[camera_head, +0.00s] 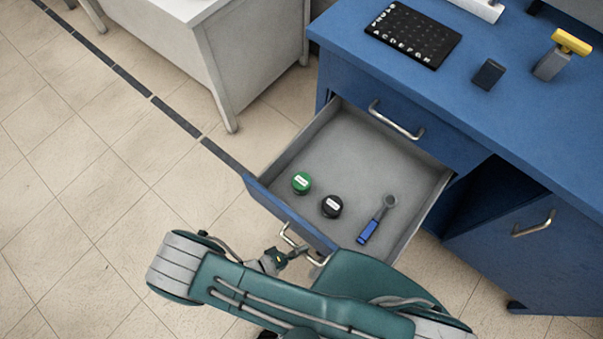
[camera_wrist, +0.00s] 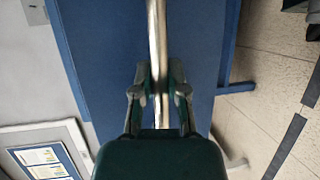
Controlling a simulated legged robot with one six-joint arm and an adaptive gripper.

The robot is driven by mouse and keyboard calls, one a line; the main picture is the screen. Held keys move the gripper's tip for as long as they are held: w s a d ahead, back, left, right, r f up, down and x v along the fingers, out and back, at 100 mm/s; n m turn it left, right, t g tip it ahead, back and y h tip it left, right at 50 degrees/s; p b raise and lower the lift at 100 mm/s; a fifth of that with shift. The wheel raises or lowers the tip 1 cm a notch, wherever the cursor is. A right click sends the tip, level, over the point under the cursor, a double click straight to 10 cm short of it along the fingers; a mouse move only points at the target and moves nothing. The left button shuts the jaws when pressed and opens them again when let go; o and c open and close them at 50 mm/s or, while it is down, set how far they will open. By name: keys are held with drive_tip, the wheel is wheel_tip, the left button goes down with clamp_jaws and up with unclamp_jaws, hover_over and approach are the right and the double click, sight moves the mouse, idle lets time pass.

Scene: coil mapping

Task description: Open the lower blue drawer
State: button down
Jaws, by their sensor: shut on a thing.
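The lower blue drawer (camera_head: 289,217) is pulled well out of the blue desk, and its grey inside shows. In it lie a green round container (camera_head: 301,182), a black round container (camera_head: 332,206) and a blue-handled tool (camera_head: 376,220). My gripper (camera_head: 290,254) is at the drawer's front. In the wrist view, my gripper (camera_wrist: 157,92) is shut on the metal drawer handle (camera_wrist: 157,40), with a finger on either side of the bar. My arm hides part of the drawer front in the head view.
An upper blue drawer (camera_head: 400,131) with a metal handle is shut above. A blue cabinet door (camera_head: 530,240) stands to the right. A black panel (camera_head: 413,34) and a small dark box (camera_head: 488,74) rest on the desk top. A white table (camera_head: 235,60) stands behind left. Tiled floor at left is clear.

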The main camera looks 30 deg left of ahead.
drive_tip(key=shift+d+f, duration=0.1)
drive_tip(key=shift+f, duration=0.05)
drive_tip(key=c, duration=0.6)
unclamp_jaws()
drive_tip(key=shift+c, duration=0.2)
drive_tip(key=v, duration=1.2)
